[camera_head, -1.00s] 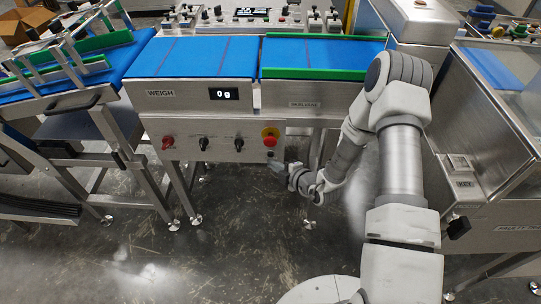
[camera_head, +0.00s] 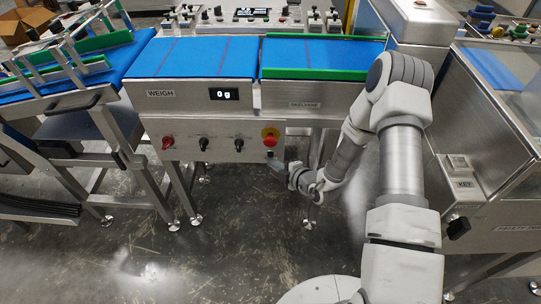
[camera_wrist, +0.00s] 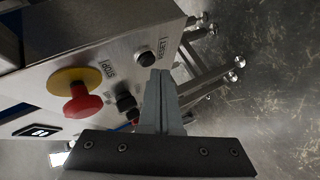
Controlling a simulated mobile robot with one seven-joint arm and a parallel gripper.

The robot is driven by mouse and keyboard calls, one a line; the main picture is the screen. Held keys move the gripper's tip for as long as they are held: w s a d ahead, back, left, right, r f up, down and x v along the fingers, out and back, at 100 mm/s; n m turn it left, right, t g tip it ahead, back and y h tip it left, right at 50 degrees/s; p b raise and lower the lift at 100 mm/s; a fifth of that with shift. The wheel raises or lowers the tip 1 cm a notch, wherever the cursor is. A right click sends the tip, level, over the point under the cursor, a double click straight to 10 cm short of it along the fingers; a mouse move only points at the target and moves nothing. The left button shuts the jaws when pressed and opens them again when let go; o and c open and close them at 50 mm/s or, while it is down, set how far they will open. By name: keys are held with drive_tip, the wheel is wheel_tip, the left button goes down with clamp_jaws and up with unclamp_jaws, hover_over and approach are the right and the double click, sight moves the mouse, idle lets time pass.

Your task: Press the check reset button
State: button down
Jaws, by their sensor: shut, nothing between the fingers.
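In the head view the same button (camera_head: 270,154) is tiny, below the red stop knob. My gripper (camera_wrist: 161,73) is shut and empty, its fingertips right beside the button's lower right edge in the wrist view. I cannot tell whether they touch it. In the head view my gripper (camera_head: 272,162) is just below the button at the panel's lower right.
A red mushroom stop knob (camera_wrist: 83,103) on a yellow disc sticks out of the panel close by. A black selector knob (camera_wrist: 125,102) lies between it and my fingers. The WEIGH conveyor (camera_head: 190,58) is above the panel. Metal legs and open floor lie below.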

drive_tip(key=shift+w, duration=0.25)
drive_tip(key=shift+w, duration=0.4)
idle(0.8)
drive_tip(key=shift+s, duration=0.15)
drive_tip(key=shift+s+p, duration=0.4)
drive_tip(key=shift+s, duration=0.25)
drive_tip(key=shift+s+p, duration=0.65)
drive_tip(key=shift+s, duration=1.85)
drive_tip(key=shift+a, duration=0.1)
